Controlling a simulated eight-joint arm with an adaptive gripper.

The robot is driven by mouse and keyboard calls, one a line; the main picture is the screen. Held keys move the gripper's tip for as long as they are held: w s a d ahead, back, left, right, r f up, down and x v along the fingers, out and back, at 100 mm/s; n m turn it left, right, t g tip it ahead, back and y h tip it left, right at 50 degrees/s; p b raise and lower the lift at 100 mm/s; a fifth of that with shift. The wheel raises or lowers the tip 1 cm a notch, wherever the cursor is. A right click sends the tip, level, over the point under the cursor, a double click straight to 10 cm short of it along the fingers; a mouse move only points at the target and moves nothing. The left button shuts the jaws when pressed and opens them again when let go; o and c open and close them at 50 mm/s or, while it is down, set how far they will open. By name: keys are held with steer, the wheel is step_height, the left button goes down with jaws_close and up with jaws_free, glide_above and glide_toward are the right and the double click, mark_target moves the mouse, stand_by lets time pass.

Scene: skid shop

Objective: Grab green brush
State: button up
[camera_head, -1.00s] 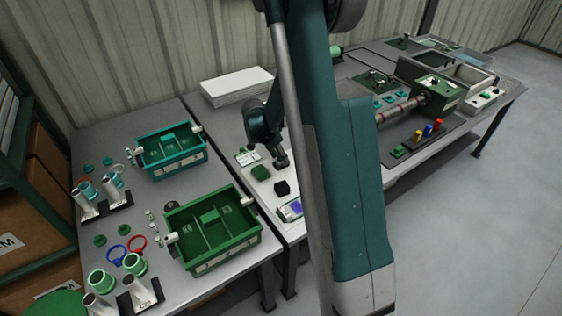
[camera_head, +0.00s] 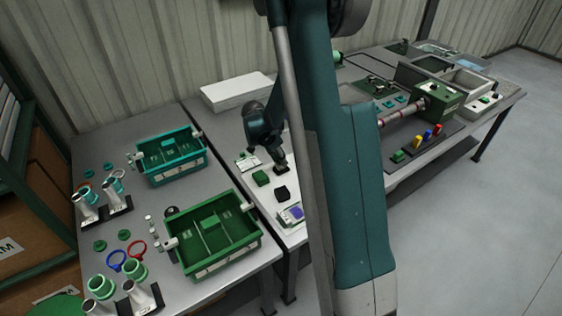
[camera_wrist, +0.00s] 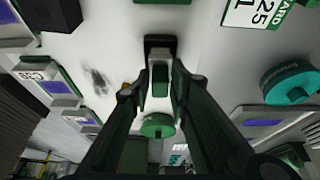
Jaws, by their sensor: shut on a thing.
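My gripper (camera_wrist: 160,84) is shut on a small block with a green face and pale grey sides, which I take to be the green brush (camera_wrist: 160,78). The fingers press on it from left and right in the wrist view. A black part (camera_wrist: 160,42) shows at its far end, against the white surface; I cannot tell whether it touches. In the head view my gripper (camera_head: 280,162) points down over the white board, with the dark end just below it. The green part of the brush is hidden there.
A green block (camera_head: 261,178) and a black block (camera_head: 282,193) lie close by on the board. A device with a purple screen (camera_head: 292,214) is nearer the front. Green (camera_head: 222,261) and teal (camera_head: 192,172) bins stand left. A teal round knob (camera_wrist: 291,83) lies right in the wrist view.

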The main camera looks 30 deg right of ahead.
step_height(320, 180, up, 9)
steer(key=shift+f+p, duration=0.15)
steer(key=shift+p, duration=0.75)
stand_by(0.6)
